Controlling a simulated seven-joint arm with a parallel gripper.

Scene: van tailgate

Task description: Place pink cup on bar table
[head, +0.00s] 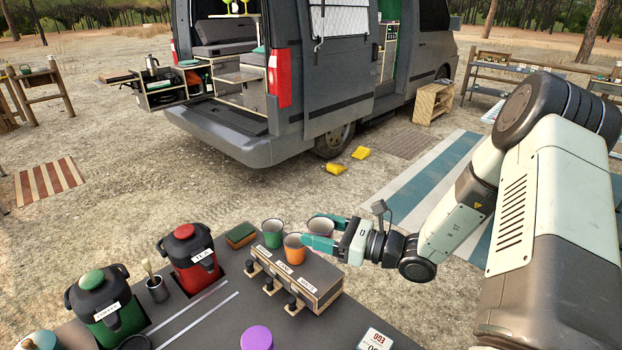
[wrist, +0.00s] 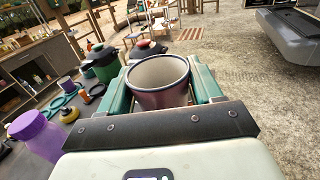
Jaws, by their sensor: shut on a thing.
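My gripper (head: 321,236) is shut on the pink cup (wrist: 160,84). The cup is upright between the teal fingers, its open rim facing up. In the head view the fingers partly cover the pink cup (head: 321,226). It is at the right end of a row with a green cup (head: 273,233) and an orange cup (head: 294,247), by a wooden box with labels and black knobs (head: 300,283). I cannot tell whether its base touches anything. The dark table (head: 225,305) lies below; I cannot tell if it is the bar table.
A red tea jug (head: 190,258), a green coffee jug (head: 105,305), a sponge (head: 241,235) and a purple lid (head: 257,338) are on the dark table. A van (head: 330,80) stands behind. Small wooden tables (head: 45,78) and shelves (head: 490,68) stand farther off.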

